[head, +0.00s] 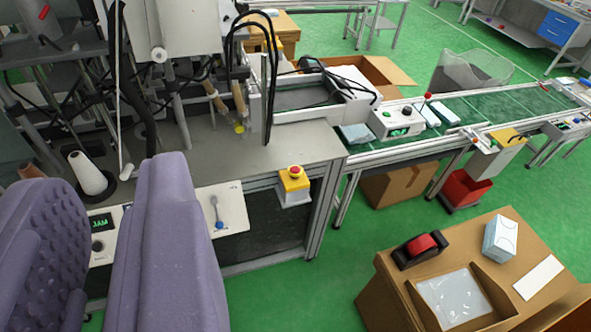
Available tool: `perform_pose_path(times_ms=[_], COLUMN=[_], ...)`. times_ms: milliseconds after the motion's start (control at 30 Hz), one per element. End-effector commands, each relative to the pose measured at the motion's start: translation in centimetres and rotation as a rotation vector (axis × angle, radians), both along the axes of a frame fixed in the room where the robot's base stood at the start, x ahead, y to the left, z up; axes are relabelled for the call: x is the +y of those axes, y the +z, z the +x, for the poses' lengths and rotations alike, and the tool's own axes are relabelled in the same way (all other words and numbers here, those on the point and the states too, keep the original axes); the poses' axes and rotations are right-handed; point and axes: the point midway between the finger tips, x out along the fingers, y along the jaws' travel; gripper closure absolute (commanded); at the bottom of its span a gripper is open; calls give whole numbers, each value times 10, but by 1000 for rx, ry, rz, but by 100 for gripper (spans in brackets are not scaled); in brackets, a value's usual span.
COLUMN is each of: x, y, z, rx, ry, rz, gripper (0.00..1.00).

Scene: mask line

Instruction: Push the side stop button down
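The side stop button (295,171) is a red round cap on a yellow and white box (294,190). The box is fixed at the front edge of the grey machine bench. The red cap faces up, and nothing covers it. My gripper (120,178) shows as two purple padded fingers at the lower left. The fingers are apart, with an empty gap between them. They are left of the stop button and not touching it.
A panel with a green "JAM" display (102,222) shows between my fingers. A plate with a blue-tipped lever (218,212) sits between my gripper and the button. A conveyor (470,108) runs right. A cardboard-coloured table (385,268) stands at lower right. Green floor is clear below the button.

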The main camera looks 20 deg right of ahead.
Motion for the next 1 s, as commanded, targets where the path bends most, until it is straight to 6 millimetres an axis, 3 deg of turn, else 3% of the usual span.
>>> perform_pose_path(times_ms=[33, 100, 1000], x=[0, 0, 0], y=[0, 0, 0], z=[0, 0, 0], rx=[0, 0, 0], ry=[0, 0, 0], rz=[0, 0, 0], gripper=[90, 100, 100])
